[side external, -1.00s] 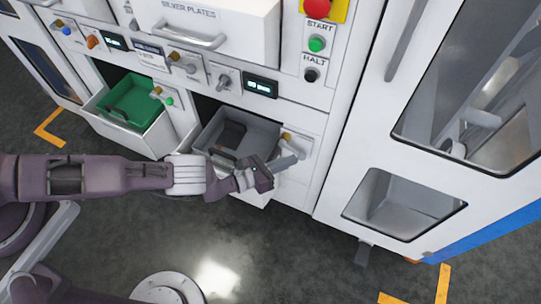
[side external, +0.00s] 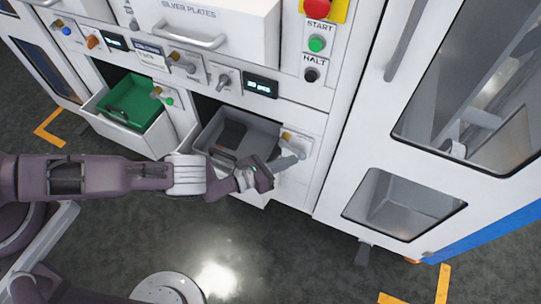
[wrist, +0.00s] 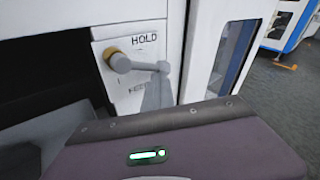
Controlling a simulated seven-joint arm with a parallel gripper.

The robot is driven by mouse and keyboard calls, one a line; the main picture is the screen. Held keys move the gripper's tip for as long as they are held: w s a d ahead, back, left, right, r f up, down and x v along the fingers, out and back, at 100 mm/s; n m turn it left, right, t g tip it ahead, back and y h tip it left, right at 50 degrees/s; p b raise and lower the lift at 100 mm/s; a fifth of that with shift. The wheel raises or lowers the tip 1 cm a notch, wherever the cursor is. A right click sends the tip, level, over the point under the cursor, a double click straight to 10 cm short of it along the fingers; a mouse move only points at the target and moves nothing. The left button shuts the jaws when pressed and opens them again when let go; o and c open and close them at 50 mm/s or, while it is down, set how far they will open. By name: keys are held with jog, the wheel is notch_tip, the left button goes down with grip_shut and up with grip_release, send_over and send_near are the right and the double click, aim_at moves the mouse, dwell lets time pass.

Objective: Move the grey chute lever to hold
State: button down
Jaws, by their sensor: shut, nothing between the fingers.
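The grey chute lever (wrist: 146,65) is on a white panel in the wrist view. It runs from a brass-coloured pivot knob (wrist: 120,62) to the right, roughly level, below the printed word HOLD. A second label below it is partly hidden. In the side external view the brass knob (side external: 287,136) is on the panel right of the grey bin. My gripper (side external: 291,159) is shut and empty. In the wrist view its grey fingertips (wrist: 157,92) are just below the lever's right end, at or very near it; contact is unclear.
An open grey bin (side external: 215,128) is left of the lever, and a green bin (side external: 130,98) is farther left. A switch and a small display (side external: 260,87) are above. A white cabinet with windows (side external: 403,206) stands to the right.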

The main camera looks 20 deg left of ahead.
jog(key=shift+d+r, duration=0.3)
jog(key=shift+d, duration=0.15)
jog(key=f+v, duration=0.1)
jog(key=v, duration=0.6)
jog(key=shift+a+r, duration=0.25)
jog(key=shift+a, duration=0.2)
